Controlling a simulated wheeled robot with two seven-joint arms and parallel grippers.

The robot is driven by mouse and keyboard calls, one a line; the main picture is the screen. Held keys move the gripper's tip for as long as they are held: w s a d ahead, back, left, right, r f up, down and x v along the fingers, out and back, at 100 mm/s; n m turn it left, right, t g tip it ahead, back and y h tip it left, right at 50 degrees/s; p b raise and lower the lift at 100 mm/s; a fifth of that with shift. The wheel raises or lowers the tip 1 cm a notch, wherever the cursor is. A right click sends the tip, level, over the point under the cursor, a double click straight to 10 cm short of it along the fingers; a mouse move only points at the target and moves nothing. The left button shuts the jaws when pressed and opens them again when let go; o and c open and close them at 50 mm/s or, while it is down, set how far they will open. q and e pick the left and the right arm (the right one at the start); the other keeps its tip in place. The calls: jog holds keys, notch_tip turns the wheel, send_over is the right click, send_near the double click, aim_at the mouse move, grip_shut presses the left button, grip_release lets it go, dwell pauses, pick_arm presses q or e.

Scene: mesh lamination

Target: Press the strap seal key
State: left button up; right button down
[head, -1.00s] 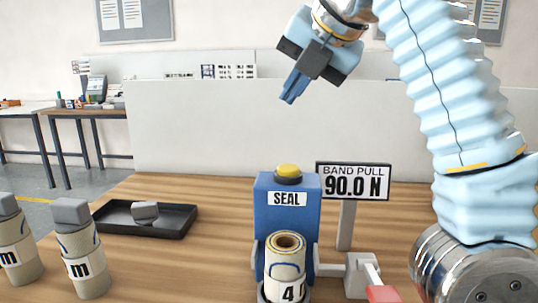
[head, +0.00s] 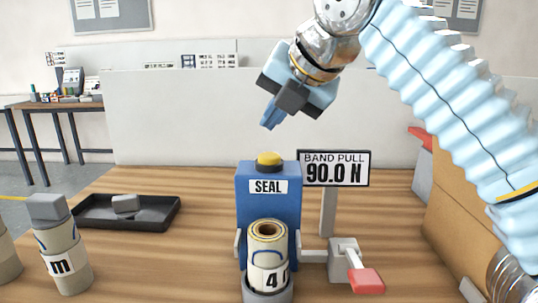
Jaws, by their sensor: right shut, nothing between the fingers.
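The strap seal key is a yellow round button (head: 269,160) on top of a blue machine (head: 268,205) with a SEAL label. A rolled piece marked 4 (head: 268,258) stands upright in a grey holder at the machine's front. A sign (head: 334,169) behind it reads BAND PULL 90.0 N. My right gripper (head: 270,124) is shut and empty, its blue fingertips pointing down, above and apart from the yellow button. My left gripper is not in view.
A black tray (head: 165,214) with a grey block (head: 125,204) lies at the left. Capped rolls (head: 64,250) stand at the front left. A red-tipped lever (head: 366,281) sticks out right of the machine. A brown box wall (head: 455,230) stands at the right.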

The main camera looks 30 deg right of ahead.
aim_at(273, 157)
notch_tip(273, 157, down, 2)
jog(key=shift+f+b, duration=0.1)
jog(key=shift+b, duration=0.6)
jog(key=shift+f, duration=0.2)
jog(key=shift+f, duration=0.1)
dwell(1.3)
jog(key=shift+f+b, duration=0.3)
jog(key=shift+b, duration=0.1)
jog(key=shift+f+b, duration=0.4)
jog(key=shift+f, duration=0.15)
dwell(0.5)
jog(key=shift+r, duration=0.15)
jog(key=shift+r+p, duration=0.85)
jog(key=shift+p, duration=0.25)
